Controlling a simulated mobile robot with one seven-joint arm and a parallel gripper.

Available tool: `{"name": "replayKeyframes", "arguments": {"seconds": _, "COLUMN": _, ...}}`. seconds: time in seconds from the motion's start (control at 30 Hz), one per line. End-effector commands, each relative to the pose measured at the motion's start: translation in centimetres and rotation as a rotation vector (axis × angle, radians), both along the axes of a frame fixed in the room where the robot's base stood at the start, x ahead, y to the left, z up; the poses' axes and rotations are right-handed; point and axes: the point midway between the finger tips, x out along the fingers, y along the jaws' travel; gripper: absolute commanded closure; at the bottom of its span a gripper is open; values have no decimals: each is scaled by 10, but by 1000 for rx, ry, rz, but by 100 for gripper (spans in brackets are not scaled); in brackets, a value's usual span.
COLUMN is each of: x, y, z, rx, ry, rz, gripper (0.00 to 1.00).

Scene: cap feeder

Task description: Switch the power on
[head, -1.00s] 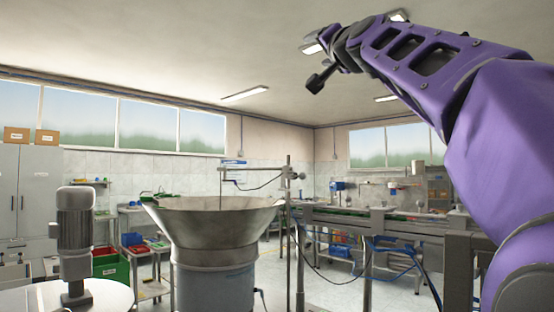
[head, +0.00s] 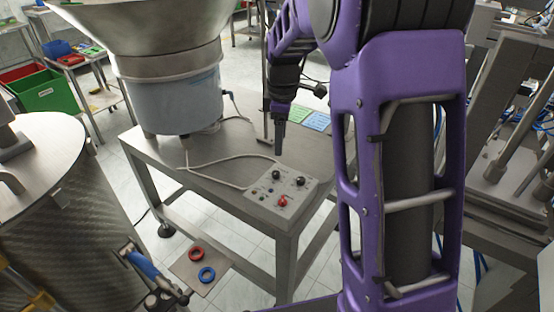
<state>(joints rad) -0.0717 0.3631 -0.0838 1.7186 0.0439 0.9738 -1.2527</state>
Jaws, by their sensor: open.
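A light grey control box (head: 287,189) lies on the near right corner of the metal table. Its top carries a red knob (head: 283,201), two black knobs (head: 300,181) and small buttons. I cannot read the labels or tell which control is the power switch, or how it is set. My gripper (head: 279,149) points down above the far edge of the box, apart from it, with its jaws open and nothing seen between them. It shows nearly edge-on, so the gap is hard to see.
The feeder bowl (head: 150,38) on its grey drum (head: 175,100) stands on the table (head: 215,182) to the left. A cable runs from the box toward the drum. Green and blue cards (head: 318,121) lie behind.

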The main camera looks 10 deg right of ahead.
Motion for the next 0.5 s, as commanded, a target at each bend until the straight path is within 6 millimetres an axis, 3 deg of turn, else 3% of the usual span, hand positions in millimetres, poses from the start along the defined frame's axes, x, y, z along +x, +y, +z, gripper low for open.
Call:
{"name": "replayKeyframes", "arguments": {"seconds": 0.13, "x": -21, "y": -4, "z": -20, "rx": -9, "ry": 84, "rz": 77, "gripper": 32}}
{"name": "replayKeyframes", "arguments": {"seconds": 0.33, "x": -23, "y": -3, "z": -41, "rx": -9, "ry": 95, "rz": 89, "gripper": 32}}
{"name": "replayKeyframes", "arguments": {"seconds": 0.5, "x": -23, "y": -3, "z": -76, "rx": -10, "ry": 95, "rz": 88, "gripper": 32}}
